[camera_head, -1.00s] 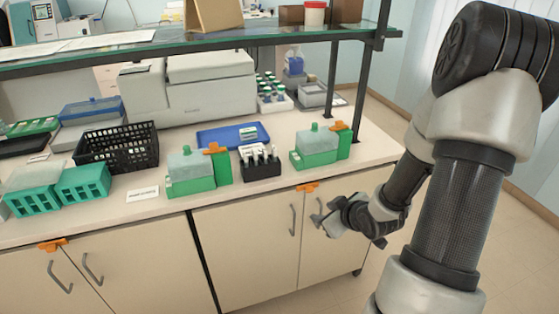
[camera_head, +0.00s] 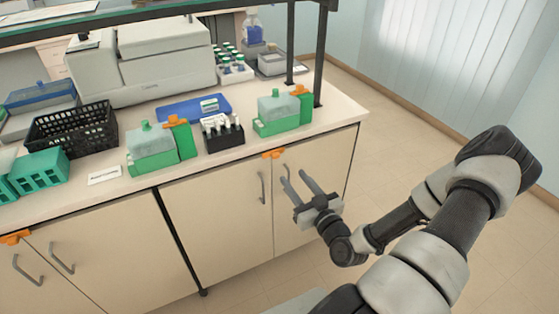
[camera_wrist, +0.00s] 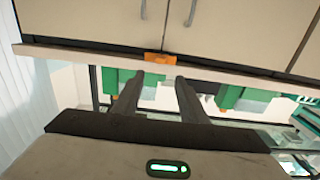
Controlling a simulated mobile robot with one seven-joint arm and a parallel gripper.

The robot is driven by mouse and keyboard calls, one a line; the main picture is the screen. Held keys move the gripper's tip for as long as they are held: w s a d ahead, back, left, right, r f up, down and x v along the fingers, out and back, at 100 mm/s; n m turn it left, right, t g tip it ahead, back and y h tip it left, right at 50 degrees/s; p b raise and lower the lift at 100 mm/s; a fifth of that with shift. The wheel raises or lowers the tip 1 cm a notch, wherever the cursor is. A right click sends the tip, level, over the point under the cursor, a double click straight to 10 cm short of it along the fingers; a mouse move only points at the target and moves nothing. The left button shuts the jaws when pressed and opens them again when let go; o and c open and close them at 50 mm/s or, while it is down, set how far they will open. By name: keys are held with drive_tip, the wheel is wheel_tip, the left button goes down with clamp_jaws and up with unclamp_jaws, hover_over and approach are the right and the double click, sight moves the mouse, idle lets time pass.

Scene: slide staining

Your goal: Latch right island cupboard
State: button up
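The right island cupboard (camera_head: 225,215) has two closed cream doors with grey handles; the left door's handle (camera_head: 262,188) is clear. A small orange latch (camera_head: 273,153) sits at the top of the seam between these doors, under the worktop edge. It also shows in the upside-down wrist view (camera_wrist: 160,59), just beyond my fingertips. I cannot tell which way the latch is turned. My gripper (camera_head: 293,177) is open and empty, in front of the right door, with its fingers pointing toward the cupboard. My fingers partly hide the right door's handle.
The worktop (camera_head: 335,112) carries green staining boxes (camera_head: 277,115), a black vial rack (camera_head: 223,137) and a black basket (camera_head: 72,133) near its front edge. A left cupboard with its own orange latch (camera_head: 14,238) stands beside. The floor to the right is clear.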

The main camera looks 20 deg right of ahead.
sight(277, 157)
drive_tip(key=w, duration=1)
drive_tip(key=shift+w+a, duration=0.2)
drive_tip(key=shift+w, duration=0.2)
clamp_jaws()
